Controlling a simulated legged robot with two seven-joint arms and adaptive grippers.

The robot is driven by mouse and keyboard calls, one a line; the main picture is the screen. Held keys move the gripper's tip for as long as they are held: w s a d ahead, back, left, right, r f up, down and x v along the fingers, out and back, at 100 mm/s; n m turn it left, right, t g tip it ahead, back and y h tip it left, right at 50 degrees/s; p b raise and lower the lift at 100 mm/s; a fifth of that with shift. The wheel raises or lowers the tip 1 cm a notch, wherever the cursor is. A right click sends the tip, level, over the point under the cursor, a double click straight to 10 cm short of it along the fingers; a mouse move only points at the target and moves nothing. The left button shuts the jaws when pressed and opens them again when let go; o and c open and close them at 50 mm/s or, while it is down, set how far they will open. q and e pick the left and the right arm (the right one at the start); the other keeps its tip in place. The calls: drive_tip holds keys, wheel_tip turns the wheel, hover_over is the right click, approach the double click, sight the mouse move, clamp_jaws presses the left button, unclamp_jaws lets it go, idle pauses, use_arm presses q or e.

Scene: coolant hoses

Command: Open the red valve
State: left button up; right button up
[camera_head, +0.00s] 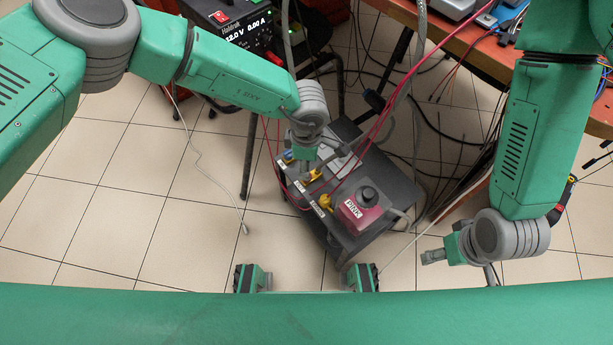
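A low dark cart (343,245) stands on the floor in the middle. It carries a dark red container (357,213) with a black cap and a white label. Along its left edge are small white labels and small fittings, one blue (288,156) and two yellow, the nearer yellow one (326,203) in plain sight. I cannot make out a red valve; my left wrist and gripper cover part of this edge. My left gripper (308,172) is over the fittings, its fingers too small and hidden to read. My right gripper (433,257) hangs in free space right of the cart.
Red cables run across the cart from the upper right. Dark hoses and cables lie behind it. A power supply (235,25) stands at the upper left. An orange-brown workbench (470,50) is at the upper right. The tiled floor (125,220) at left is mostly clear.

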use_arm(q)
wheel_tip(320, 180, down, 5)
drive_tip(key=shift+d+r+b, duration=0.1)
drive_tip(key=shift+d+b, duration=0.05)
drive_tip(key=shift+b, duration=0.65)
drive_tip(key=shift+a+f, duration=0.25)
drive_tip(key=shift+f, duration=0.3)
drive_tip(key=shift+d, duration=0.15)
clamp_jaws()
